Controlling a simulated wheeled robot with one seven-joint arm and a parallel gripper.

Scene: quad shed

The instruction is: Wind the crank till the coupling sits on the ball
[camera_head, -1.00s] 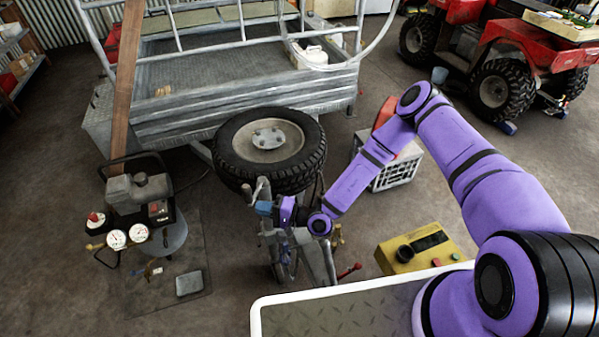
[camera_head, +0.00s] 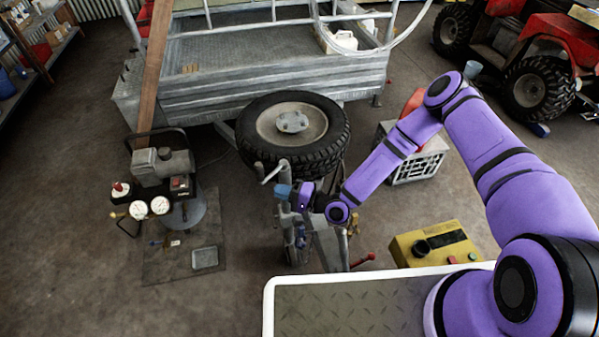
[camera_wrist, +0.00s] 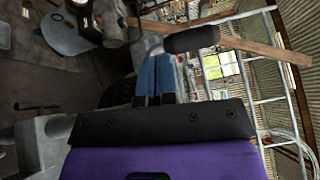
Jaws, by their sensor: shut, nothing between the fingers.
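The crank (camera_head: 272,173) is a light grey arm at the top of the upright jack post (camera_head: 287,215), in front of the trailer's spare wheel. My gripper (camera_head: 283,191) has blue fingertips and is just beside the post top, below the crank. In the wrist view its blue fingers (camera_wrist: 154,76) are together with nothing between them. A dark grip (camera_wrist: 192,39) shows just past the fingertips; whether they touch it I cannot tell. I cannot make out the coupling or the ball; the post and my arm cover much of that area.
The spare wheel (camera_head: 292,122) lies close behind the crank. A compressor with gauges (camera_head: 160,170) stands to the left. A yellow box (camera_head: 437,245) and a grey crate (camera_head: 415,165) are on the right.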

